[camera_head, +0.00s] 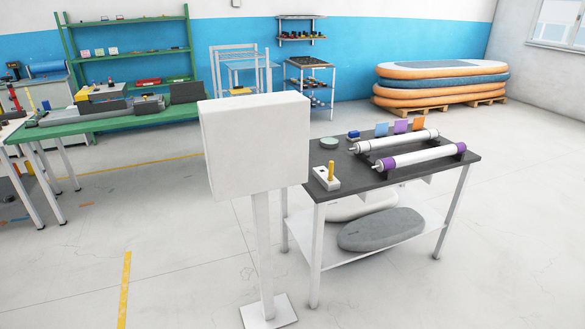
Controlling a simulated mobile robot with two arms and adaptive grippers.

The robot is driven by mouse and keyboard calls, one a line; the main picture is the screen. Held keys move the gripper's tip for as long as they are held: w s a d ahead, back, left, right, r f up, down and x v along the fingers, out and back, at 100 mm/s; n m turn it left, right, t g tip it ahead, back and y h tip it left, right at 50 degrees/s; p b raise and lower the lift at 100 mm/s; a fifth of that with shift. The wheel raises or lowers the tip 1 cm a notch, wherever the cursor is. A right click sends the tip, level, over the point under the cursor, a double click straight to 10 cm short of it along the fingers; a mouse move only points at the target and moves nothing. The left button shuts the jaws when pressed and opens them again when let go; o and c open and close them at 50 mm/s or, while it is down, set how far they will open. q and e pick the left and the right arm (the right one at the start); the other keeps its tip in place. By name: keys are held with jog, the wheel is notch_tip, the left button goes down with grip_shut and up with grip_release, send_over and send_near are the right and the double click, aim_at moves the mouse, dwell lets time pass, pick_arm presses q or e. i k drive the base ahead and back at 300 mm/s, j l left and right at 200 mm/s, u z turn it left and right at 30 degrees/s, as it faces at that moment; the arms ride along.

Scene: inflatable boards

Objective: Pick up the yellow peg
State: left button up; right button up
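A yellow peg (331,171) stands upright in a small white block (325,180) near the left front corner of a dark-topped table (350,188). The table is some distance ahead, right of the middle of the head view. Neither of my grippers shows in this view.
A white box-like panel on a post (253,150) stands just left of the table, in front of its left edge. A green bench (75,124) is at left. Open floor (180,240) lies in front.

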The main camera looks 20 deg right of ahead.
aim_at(330, 178)
jog(key=i+l+u, duration=0.15)
jog(key=l, duration=0.2)
jog(key=i+l+u, duration=0.3)
jog(key=i+l, duration=0.15)
jog(key=l, duration=0.3)
jog(key=i+l+u, duration=0.15)
jog(key=l, duration=0.2)
jog(key=i+l+u, duration=0.15)
jog(key=l, duration=0.3)
